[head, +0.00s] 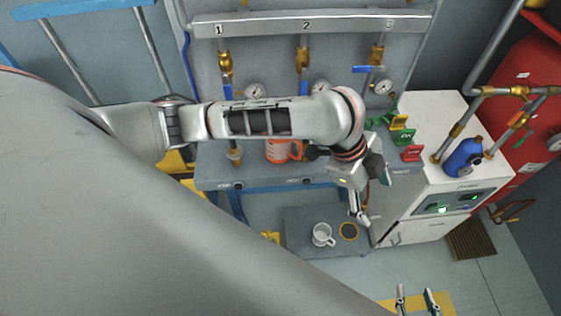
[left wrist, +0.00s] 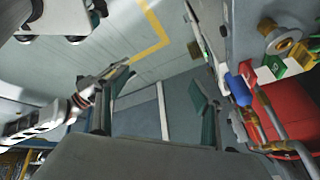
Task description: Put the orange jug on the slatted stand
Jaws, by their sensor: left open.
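The orange jug (head: 278,151), with its handle to the right, stands on the grey bench in the head view, partly hidden behind my left arm. My left gripper (head: 361,211) hangs to the right of the jug and nearer the camera, apart from it. Its two fingers stand apart and empty in the left wrist view (left wrist: 155,110). My right gripper (head: 416,298) shows only its two separated fingertips at the bottom edge of the head view. I cannot clearly make out the slatted stand; a brown slatted panel (head: 472,239) lies low beside the white cabinet.
A blue bottle (head: 462,157) stands on the white cabinet (head: 440,120). Pipes and gauges line the back; a red tank (head: 535,110) is at right.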

